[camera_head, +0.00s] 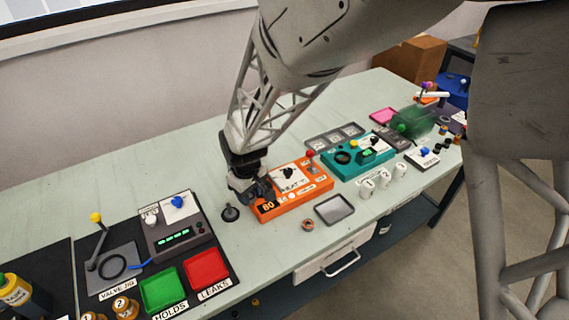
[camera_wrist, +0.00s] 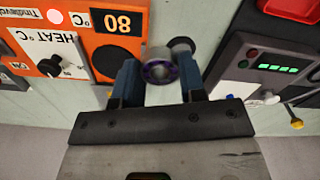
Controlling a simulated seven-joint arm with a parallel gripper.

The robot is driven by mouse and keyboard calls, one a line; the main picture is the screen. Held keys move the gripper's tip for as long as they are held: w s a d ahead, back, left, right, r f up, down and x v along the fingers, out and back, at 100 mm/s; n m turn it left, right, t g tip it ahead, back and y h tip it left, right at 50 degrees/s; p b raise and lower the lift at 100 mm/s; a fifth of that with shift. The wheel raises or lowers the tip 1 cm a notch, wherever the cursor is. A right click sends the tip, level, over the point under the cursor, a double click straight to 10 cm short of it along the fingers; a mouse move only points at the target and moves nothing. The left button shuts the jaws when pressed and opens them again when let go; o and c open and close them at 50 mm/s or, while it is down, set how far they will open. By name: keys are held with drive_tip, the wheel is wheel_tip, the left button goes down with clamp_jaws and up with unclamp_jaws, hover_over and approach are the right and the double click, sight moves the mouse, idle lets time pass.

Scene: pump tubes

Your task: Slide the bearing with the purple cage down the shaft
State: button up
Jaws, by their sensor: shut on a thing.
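The bearing with the purple cage (camera_wrist: 159,72) is a steel ring held between the two blue fingers of my gripper (camera_wrist: 160,78) in the wrist view. In the head view my gripper (camera_head: 250,190) hangs low at the left end of the orange heater box, and I cannot make out the bearing there. A dark upright shaft on a round base (camera_head: 230,213) stands on the bench just left of my gripper. In the wrist view a dark round part, likely this shaft (camera_wrist: 181,45), shows just beyond the bearing, apart from it or partly behind it; I cannot tell which.
The orange heater box (camera_head: 295,188) with its "80" display is close on the right. A copper-coloured ring (camera_head: 308,224) and a grey tray (camera_head: 334,209) lie in front. The valve jig panel (camera_head: 150,245), with green (camera_head: 160,288) and red (camera_head: 206,267) trays, is at left.

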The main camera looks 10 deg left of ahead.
drive_tip(key=a, duration=0.2)
drive_tip(key=a+r, duration=0.1)
drive_tip(key=a, duration=0.2)
drive_tip(key=w+a, duration=0.1)
drive_tip(key=a, duration=0.2)
drive_tip(key=shift+r, duration=0.3)
drive_tip(key=shift+f, duration=0.2)
drive_tip(key=shift+f, duration=2.7)
drive_tip(key=shift+f, duration=1.4)
drive_tip(key=o, duration=1.1)
drive_tip(key=shift+r, duration=0.2)
drive_tip(key=shift+r, duration=3.75)
